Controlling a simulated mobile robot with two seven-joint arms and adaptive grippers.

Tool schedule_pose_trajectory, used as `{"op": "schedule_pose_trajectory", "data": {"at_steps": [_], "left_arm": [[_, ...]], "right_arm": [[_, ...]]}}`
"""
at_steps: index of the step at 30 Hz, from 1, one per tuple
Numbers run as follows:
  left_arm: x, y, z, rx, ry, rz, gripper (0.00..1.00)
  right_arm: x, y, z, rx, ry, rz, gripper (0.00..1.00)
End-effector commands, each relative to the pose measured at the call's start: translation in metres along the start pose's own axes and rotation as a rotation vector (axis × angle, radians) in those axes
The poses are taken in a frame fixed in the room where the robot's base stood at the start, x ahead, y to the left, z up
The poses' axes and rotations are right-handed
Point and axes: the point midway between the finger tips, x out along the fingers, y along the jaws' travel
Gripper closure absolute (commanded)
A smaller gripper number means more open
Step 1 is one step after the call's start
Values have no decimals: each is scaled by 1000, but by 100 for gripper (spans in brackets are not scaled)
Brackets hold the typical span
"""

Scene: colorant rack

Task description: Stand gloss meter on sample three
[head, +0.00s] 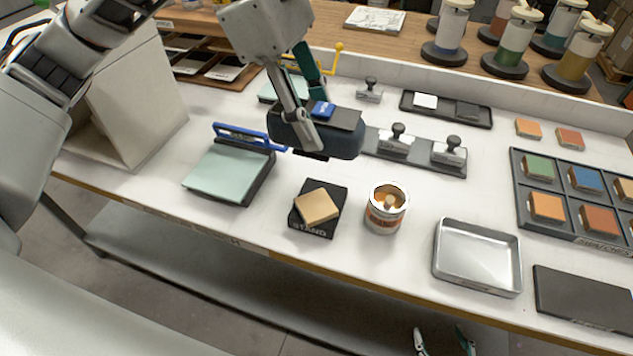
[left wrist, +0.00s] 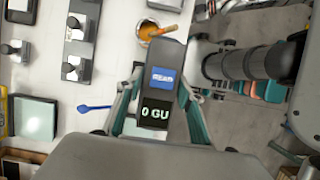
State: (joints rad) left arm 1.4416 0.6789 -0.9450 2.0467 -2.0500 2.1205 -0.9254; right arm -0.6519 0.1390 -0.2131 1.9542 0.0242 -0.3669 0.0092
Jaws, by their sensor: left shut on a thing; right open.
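The gloss meter (head: 345,142) is a dark, rounded body with a blue button. My left gripper (head: 313,118) is shut on it and holds it above the table. In the left wrist view the meter (left wrist: 162,95) sits between the fingers; its button reads READ and its display shows 0 GU. A pale green panel (head: 217,172) with a blue handle lies to the left of the meter. Another pale panel (head: 268,92) near a yellow handle is partly hidden behind my gripper. I cannot tell which sample is number three. My right gripper (head: 441,341) is open and empty at the bottom edge.
A tan block (head: 317,206) sits on a black base marked STAND (head: 312,230). Nearby are an open tin (head: 385,210), a metal tray (head: 476,257) and a black swatch rack (head: 572,209). Black-knobbed blocks (head: 395,141) stand behind. The table between tin and knobs is clear.

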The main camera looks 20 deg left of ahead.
Motion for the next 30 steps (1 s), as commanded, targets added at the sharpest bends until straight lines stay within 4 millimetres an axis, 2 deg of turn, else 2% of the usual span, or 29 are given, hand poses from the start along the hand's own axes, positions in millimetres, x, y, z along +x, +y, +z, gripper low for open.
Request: {"op": "schedule_pose_trajectory", "data": {"at_steps": [6,12,19,25,30], "left_arm": [[50,-1,-21,-1,-1,-4,97],[83,0,-35,1,-1,-2,97],[99,0,-41,1,-1,0,97],[123,0,-51,0,-1,-1,97],[129,1,-54,2,-1,3,97]], "right_arm": [[-1,0,-2,0,2,0,40],[-1,2,-8,-1,11,2,40],[-1,2,-12,-1,17,4,40],[-2,3,-12,-2,15,4,40],[-1,2,-9,-2,11,3,40]]}}
